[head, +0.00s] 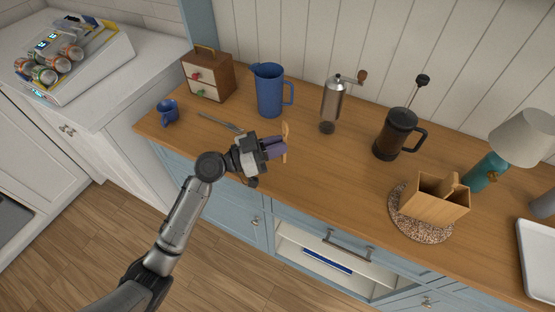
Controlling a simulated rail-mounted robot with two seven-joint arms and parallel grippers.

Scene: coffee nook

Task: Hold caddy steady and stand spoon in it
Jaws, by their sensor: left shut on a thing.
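My left gripper (283,145) is shut on a light wooden spoon (285,129) over the left part of the counter. The spoon's wider end points to the back wall and its thin end to the counter's front edge; the gripper hides part of its middle. I cannot tell how high it is above the counter. The wooden caddy (430,205), an open box with divided compartments, stands upright on a round speckled mat (404,221) at the right, well apart from my left gripper. A wooden piece (452,184) shows at its back. My right gripper is out of view.
A grinder (332,103), French press (395,134) and lamp (489,171) stand further right. The counter front between spoon and caddy is clear.

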